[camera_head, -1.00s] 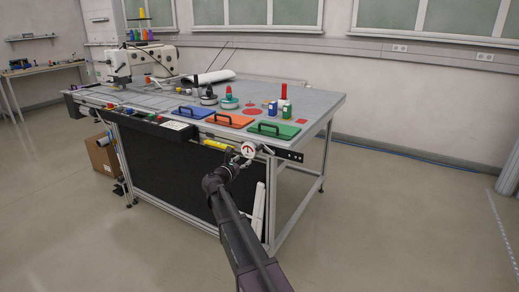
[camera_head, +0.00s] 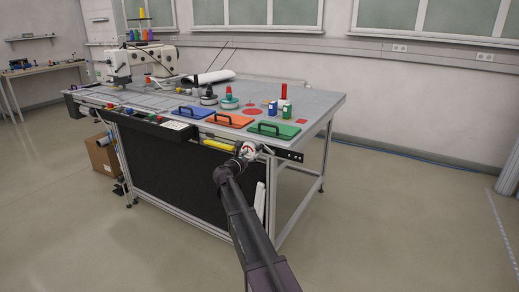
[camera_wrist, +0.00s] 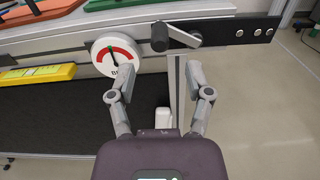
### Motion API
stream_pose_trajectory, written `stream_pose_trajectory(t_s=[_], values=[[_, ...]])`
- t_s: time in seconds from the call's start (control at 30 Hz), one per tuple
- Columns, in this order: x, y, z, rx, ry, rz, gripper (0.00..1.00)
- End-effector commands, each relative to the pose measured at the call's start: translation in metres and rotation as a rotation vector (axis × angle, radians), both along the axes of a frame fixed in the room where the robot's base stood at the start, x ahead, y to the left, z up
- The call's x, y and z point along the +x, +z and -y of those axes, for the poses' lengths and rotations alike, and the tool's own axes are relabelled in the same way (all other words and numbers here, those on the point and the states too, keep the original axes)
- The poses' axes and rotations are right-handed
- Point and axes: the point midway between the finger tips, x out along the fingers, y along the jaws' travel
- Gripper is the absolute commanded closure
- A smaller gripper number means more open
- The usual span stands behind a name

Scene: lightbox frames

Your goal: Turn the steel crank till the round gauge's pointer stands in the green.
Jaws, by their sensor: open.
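The round gauge (camera_wrist: 115,58) has a white face with a red arc and a small green part near the top; its pointer is too small to read surely. It also shows in the head view (camera_head: 250,148), partly hidden by my gripper. The steel crank (camera_wrist: 186,33) is right of the gauge on a dark bar, its arm slanting from a dark knob (camera_wrist: 159,37) at its left end. My gripper (camera_wrist: 158,95) is open and empty, its fingers apart below the gauge and crank, touching neither as far as I can tell.
A yellow bar (camera_wrist: 38,76) lies left of the gauge. The dark mounting bar (camera_wrist: 240,29) runs along the table's front edge. Above are green (camera_head: 273,131), orange (camera_head: 229,120) and blue (camera_head: 192,112) handled panels. A table leg stands below the crank; floor at right is clear.

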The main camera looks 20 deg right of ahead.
Motion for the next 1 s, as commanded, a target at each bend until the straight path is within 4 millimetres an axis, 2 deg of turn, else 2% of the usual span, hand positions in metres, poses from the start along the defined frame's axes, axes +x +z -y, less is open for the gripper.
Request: stream_pose_trajectory(t_s=[0.2,0.5,1.0], values=[[0.024,0.0,0.028,0.0,-0.001,0.0,0.35],[0.044,0.0,0.055,0.0,0.0,0.0,0.35],[0.048,0.0,0.062,0.0,0.0,0.0,0.35]])
